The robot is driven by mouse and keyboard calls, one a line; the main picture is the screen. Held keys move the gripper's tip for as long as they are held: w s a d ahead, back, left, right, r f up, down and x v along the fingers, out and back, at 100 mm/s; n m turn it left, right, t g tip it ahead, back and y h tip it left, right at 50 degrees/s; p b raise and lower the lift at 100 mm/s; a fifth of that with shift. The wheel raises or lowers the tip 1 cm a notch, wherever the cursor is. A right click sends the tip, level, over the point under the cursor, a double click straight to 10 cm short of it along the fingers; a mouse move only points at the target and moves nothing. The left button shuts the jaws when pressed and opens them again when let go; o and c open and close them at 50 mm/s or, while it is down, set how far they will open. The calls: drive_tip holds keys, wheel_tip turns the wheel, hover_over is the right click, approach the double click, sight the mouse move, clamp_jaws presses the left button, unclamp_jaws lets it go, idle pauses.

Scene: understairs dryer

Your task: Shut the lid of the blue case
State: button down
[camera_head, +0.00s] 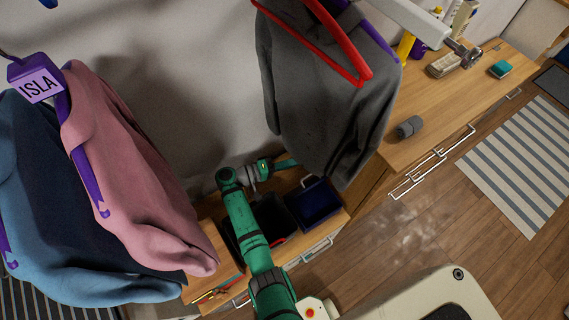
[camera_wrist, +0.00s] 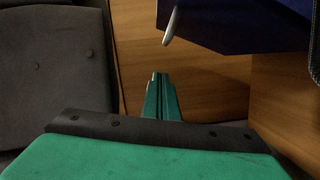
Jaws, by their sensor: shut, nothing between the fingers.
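The blue case (camera_head: 314,204) sits on the low wooden cabinet, below the hanging grey hoodie. Its top looks open, with a dark blue inside; I cannot make out its lid clearly, and the hoodie may hide part of it. In the wrist view, a dark blue part (camera_wrist: 235,32) of what looks like the case fills the upper right, with a pale rod-like piece at its left edge.
A dark open bin (camera_head: 272,216) stands left of the case. The grey hoodie (camera_head: 325,100) hangs close above. A pink garment (camera_head: 135,185) hangs at left. A wooden counter (camera_head: 440,105) at right holds a grey roll (camera_head: 409,127) and other items.

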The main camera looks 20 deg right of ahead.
drive_tip(key=shift+s+d+f, duration=0.1)
drive_tip(key=shift+s+f, duration=0.15)
drive_tip(key=shift+s, duration=0.65)
drive_tip(key=shift+s+f, duration=0.2)
drive_tip(key=shift+s, duration=0.65)
